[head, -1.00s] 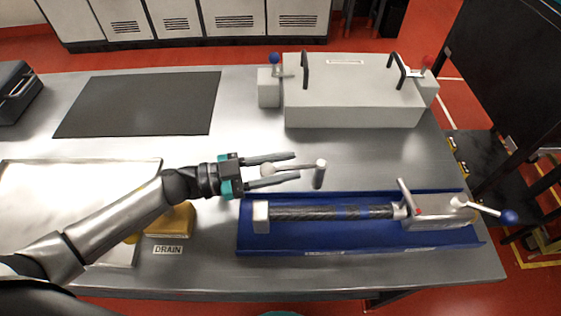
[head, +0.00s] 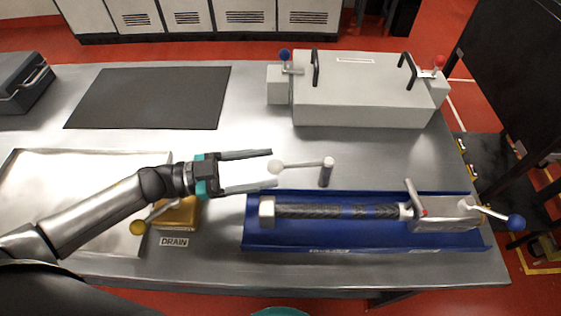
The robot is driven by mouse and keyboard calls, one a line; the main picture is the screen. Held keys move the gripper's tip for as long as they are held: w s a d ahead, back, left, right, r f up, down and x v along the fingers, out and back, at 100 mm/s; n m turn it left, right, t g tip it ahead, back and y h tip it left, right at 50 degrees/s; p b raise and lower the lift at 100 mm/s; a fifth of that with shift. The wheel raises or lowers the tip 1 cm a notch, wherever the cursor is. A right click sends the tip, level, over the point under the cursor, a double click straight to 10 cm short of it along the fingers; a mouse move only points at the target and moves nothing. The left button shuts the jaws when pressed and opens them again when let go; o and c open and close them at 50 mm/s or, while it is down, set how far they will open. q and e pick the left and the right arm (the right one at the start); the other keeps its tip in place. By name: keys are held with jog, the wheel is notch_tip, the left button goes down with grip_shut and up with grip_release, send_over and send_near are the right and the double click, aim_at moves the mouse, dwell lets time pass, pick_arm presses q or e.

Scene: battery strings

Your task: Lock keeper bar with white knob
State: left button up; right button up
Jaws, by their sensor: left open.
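The keeper bar (head: 302,164) is a thin grey bar running left from a short upright post (head: 326,173) behind the blue tray. Its white knob (head: 275,167) is at the left end. My left gripper (head: 274,168) is open, with its fingers pointing right. The knob appears between the two fingertips, one on the far side and one on the near side. I cannot tell whether either finger touches it.
The blue tray (head: 350,246) holds a dark cylinder (head: 330,211) and a grey block with a blue-knobbed lever (head: 515,222). A yellow-brown block (head: 178,215) has a yellow-knobbed lever. A pale box (head: 365,105) with black handles stands behind; a dark mat (head: 150,98) lies at left.

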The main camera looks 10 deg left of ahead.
pick_arm(q)
jog(key=shift+v, duration=0.8)
